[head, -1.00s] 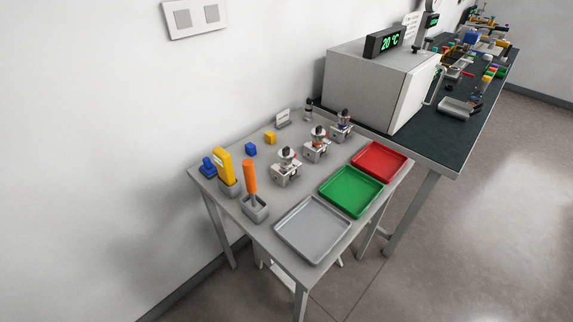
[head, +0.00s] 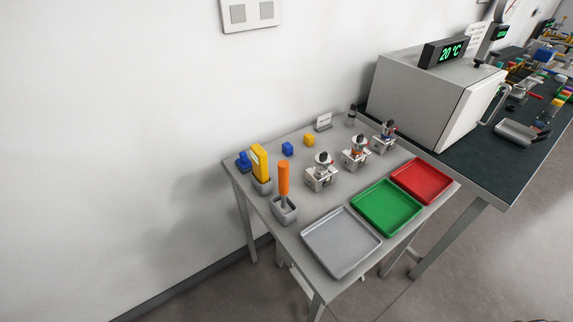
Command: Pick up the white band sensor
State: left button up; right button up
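Three small silver sensors with dark tops sit upright in light grey block holders on the grey table: a near one (head: 322,164), a middle one (head: 358,146) and a far one (head: 388,131). They are too small for me to tell for sure which has a white band. The near one looks palest, and the middle one shows some red and green. A small dark upright piece (head: 352,114) stands behind them at the table's back edge. Neither of my grippers is in view.
Grey (head: 341,241), green (head: 387,206) and red (head: 421,180) trays line the table's front. An orange-handled tool (head: 284,178), a yellow device (head: 260,162) and blue (head: 288,147) and yellow (head: 309,140) blocks stand left. A chamber (head: 430,100) reading 20 °C stands on the dark bench (head: 480,170).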

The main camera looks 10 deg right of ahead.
aim_at(322, 174)
jog(key=i+l+u, duration=0.1)
jog(key=l+u, duration=0.25)
jog(key=l, duration=0.5)
jog(key=l+u, duration=0.35)
jog(key=l, duration=1.05)
